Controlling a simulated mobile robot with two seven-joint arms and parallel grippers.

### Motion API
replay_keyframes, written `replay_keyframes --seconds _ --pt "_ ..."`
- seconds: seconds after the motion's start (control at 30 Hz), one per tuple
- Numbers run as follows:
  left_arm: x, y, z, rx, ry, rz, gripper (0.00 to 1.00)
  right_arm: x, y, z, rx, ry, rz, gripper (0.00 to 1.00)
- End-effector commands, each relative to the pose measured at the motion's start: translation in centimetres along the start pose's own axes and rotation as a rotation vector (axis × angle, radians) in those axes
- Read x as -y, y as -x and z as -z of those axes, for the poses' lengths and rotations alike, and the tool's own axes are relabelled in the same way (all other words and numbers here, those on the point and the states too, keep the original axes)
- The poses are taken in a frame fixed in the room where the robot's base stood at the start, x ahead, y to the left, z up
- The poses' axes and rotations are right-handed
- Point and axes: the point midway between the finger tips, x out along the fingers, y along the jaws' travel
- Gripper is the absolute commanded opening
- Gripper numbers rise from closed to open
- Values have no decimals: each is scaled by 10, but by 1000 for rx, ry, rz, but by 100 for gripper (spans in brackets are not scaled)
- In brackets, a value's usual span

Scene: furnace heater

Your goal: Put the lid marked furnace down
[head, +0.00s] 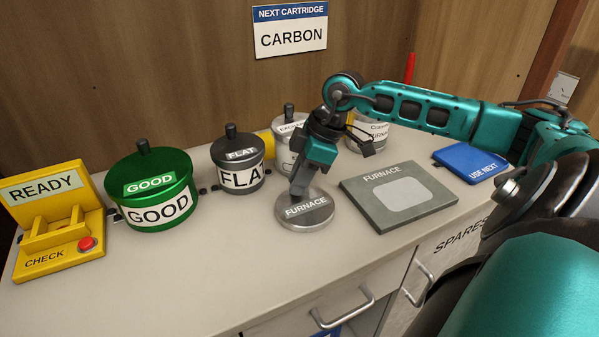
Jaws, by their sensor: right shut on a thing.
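A round grey metal lid marked FURNACE (306,213) is at the middle of the counter, left of the grey FURNACE plate. It looks level and at or very near the counter top; I cannot tell if it touches. My right gripper (300,186) points down from above and is shut on the lid's knob, which the fingers hide. The grey block marked FURNACE (425,205) has a pale rounded patch on top. My left gripper is not in view.
Green GOOD pot (155,207), dark FLAT pot (240,178) and a pale lidded EXCLUDE pot (289,125) stand behind. A yellow READY/CHECK stand (55,240) is at left, a blue USE NEXT tray (470,162) at right. The counter's front left is clear.

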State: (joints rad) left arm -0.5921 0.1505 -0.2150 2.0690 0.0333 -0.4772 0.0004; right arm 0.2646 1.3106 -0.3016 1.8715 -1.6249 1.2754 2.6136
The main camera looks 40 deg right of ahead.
Motion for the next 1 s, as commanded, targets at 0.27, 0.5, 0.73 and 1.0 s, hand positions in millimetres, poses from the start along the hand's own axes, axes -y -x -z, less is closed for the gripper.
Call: replay_keyframes --seconds 0.27,0.5,0.73,1.0 --pt "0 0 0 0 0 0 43 0 0 0 0 0 0 47" --pt "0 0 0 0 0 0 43 0 0 0 0 0 0 48" --pt "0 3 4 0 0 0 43 -1 24 0 4 0 -4 48" --pt "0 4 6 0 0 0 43 -1 70 -1 7 1 -3 48"
